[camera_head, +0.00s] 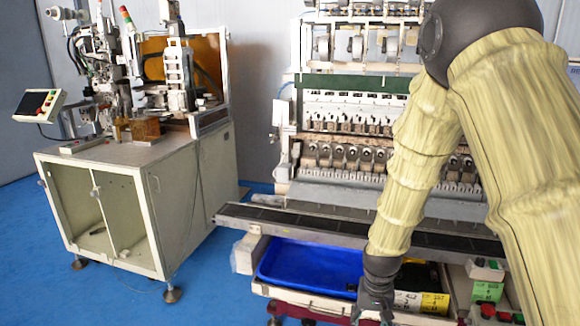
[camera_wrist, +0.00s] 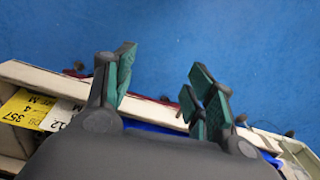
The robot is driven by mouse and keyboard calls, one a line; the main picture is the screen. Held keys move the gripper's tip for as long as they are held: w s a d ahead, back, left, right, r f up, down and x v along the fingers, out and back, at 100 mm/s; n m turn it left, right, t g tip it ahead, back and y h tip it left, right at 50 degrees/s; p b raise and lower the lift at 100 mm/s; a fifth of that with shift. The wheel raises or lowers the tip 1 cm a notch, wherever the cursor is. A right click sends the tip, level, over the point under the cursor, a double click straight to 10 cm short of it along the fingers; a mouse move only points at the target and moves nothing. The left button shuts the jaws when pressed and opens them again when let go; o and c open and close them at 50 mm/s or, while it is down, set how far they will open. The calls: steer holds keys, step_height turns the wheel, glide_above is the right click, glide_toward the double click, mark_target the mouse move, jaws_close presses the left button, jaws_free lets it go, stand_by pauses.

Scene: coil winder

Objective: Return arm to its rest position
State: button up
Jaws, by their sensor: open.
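My arm, in a yellowish sleeve, comes down from the upper right of the head view. My gripper (camera_head: 372,318) is at the bottom of that view, in front of the blue tray's right end; its fingertips are cut off or hard to make out there. In the wrist view, my gripper (camera_wrist: 163,90) shows two green-padded fingers spread wide apart. Nothing is between them except blue floor and a pale rail edge beyond. The gripper is empty.
A blue tray (camera_head: 300,268) sits on a cart below the coil winder (camera_head: 345,105). Yellow and white labels (camera_head: 433,302) and a control box (camera_head: 488,268) are right of my gripper. A dark rail (camera_head: 300,222) runs above the tray. A machine cabinet (camera_head: 130,200) stands left; blue floor (camera_head: 110,300) is open there.

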steer(key=s+d+f+n, duration=0.1)
steer(key=s+d+f, duration=0.1)
steer(key=s+f, duration=1.95)
steer(key=s, duration=0.4)
steer(key=s+f+n, duration=0.1)
steer(key=s+f, duration=0.2)
steer(key=s, duration=0.5)
steer(key=shift+f, duration=0.4)
steer(key=shift+d, duration=0.1)
